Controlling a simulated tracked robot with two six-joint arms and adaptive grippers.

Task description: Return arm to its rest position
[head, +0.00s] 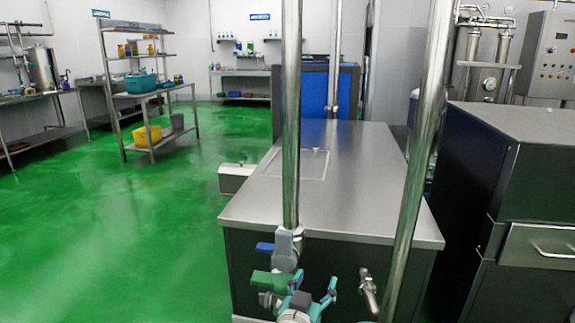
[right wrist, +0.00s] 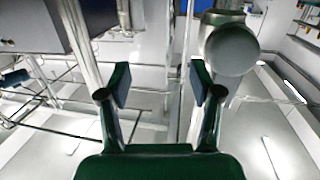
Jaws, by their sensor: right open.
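My right gripper (head: 301,285) shows at the bottom centre of the head view, in green and teal. It is just below a grey valve (head: 287,248) with a blue handle (head: 265,247) on a vertical steel pipe (head: 291,120). In the right wrist view, my right gripper (right wrist: 160,84) has its two dark green fingers spread apart, with nothing between them. A round grey part (right wrist: 232,50) lies close beyond the right finger; I cannot tell what it belongs to. My left gripper is in neither view.
A steel-topped machine (head: 350,190) stands directly ahead, behind the pipe. A second, slanted steel pipe (head: 420,150) rises to the right. A dark cabinet (head: 540,170) stands at the right. Green floor (head: 110,250) is clear at the left, before shelving (head: 135,99).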

